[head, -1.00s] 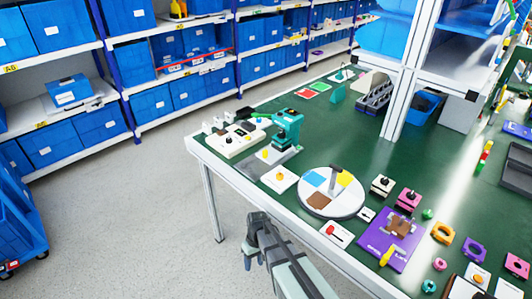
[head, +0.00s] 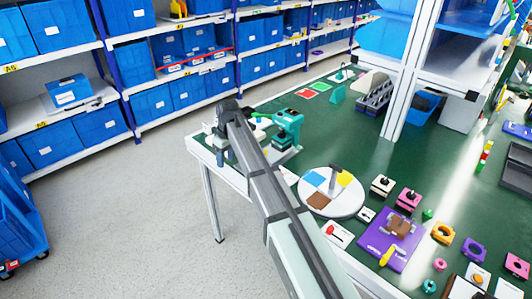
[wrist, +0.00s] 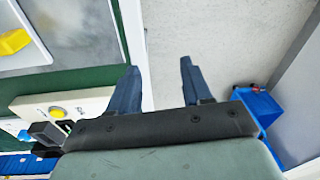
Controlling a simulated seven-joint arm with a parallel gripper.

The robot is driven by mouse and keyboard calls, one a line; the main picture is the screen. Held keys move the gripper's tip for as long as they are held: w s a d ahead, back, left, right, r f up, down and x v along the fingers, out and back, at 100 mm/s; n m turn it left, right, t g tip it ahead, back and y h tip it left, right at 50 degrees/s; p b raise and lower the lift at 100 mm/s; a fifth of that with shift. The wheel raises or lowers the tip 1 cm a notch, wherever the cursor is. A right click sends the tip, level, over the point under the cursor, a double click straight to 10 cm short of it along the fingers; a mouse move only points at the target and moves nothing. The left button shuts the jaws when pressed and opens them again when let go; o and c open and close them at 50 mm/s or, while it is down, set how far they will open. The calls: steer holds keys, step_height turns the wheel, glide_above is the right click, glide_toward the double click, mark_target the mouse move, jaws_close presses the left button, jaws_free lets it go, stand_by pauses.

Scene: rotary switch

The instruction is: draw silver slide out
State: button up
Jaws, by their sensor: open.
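A flat silver-grey plate (wrist: 85,28) shows at the top left of the wrist view, with a yellow knob (wrist: 14,42) by it. It looks like the silver slide, but I cannot tell for sure. In the head view my arm hides most of that plate, in front of the teal press (head: 287,130). My gripper (wrist: 158,75) is open and empty. In the wrist view its two dark fingers are apart, over floor and the table's edge, to the right of the plate and not touching it. In the head view my gripper (head: 223,152) hangs at the table's left corner.
A white control box with a yellow button (wrist: 58,112) is close to the left finger. A round white turntable with coloured sectors (head: 331,192) and a purple board (head: 392,250) stand to the right. Open floor (head: 130,220) lies left of the table.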

step_height(320, 180, up, 10)
steer(key=f+m+h, duration=0.1)
steer(key=m, duration=0.1)
glide_above(266, 151)
step_height(266, 151, down, 13)
steer(key=shift+r, duration=0.1)
jaws_close()
